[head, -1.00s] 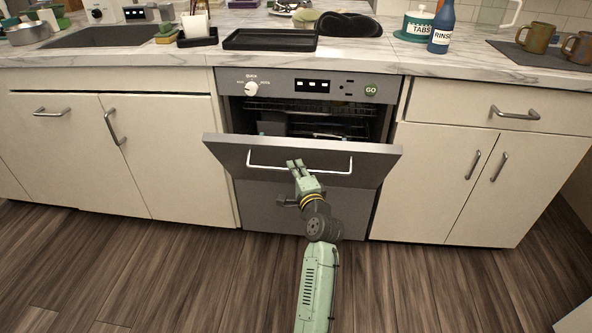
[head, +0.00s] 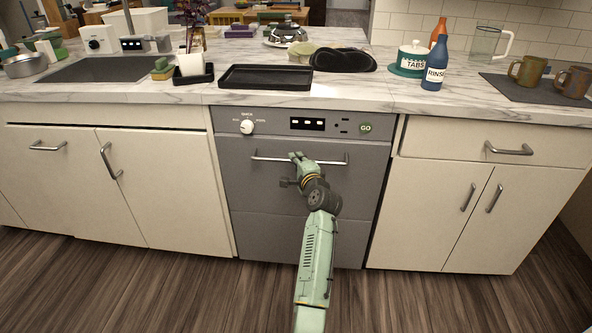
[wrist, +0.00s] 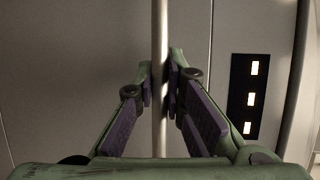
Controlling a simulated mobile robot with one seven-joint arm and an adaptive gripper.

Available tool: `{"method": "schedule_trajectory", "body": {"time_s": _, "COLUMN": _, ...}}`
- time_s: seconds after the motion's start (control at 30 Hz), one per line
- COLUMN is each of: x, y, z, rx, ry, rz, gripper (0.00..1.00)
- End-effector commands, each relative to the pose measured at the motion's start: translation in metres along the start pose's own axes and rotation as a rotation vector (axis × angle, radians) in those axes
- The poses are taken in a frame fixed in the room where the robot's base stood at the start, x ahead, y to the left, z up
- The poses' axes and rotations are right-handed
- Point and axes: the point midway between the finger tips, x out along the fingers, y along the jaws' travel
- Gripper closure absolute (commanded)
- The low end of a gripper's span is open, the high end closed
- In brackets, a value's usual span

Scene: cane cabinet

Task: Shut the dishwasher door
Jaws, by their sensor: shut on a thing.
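The grey dishwasher door (head: 265,190) stands upright in the head view, flush with the front under the counter as far as I can see. Its silver bar handle (head: 330,163) runs across the upper part of the door. My gripper (head: 297,158) is at the middle of that handle. In the wrist view, the handle (wrist: 160,25) passes between the two purple-padded fingers of my gripper (wrist: 160,82), which are shut on it. The control panel above the door has a white dial (head: 247,127) and a GO button (head: 365,128).
Cream cabinets stand on the left (head: 70,190) and right (head: 440,200) of the dishwasher. The marble counter holds a black tray (head: 265,77), a blue RINSE bottle (head: 434,72), a TABS jar (head: 411,58) and mugs (head: 528,70). The wooden floor (head: 180,290) in front is clear.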

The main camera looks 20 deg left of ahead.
Motion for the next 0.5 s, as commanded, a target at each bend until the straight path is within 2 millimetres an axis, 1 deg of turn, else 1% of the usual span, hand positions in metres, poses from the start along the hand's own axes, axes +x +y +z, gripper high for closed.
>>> {"method": "schedule_trajectory", "body": {"time_s": 0.03, "x": 0.0025, "y": -0.0028, "z": -0.0017, "rx": -0.001, "ry": 0.001, "rz": -0.002, "gripper": 1.0}}
{"method": "schedule_trajectory", "body": {"time_s": 0.2, "x": 0.007, "y": -0.0047, "z": -0.0037, "rx": -0.001, "ry": 0.001, "rz": -0.002, "gripper": 1.0}}
{"method": "schedule_trajectory", "body": {"time_s": 0.5, "x": 0.0085, "y": -0.0068, "z": -0.0045, "rx": -0.002, "ry": 0.003, "rz": -0.004, "gripper": 1.0}}
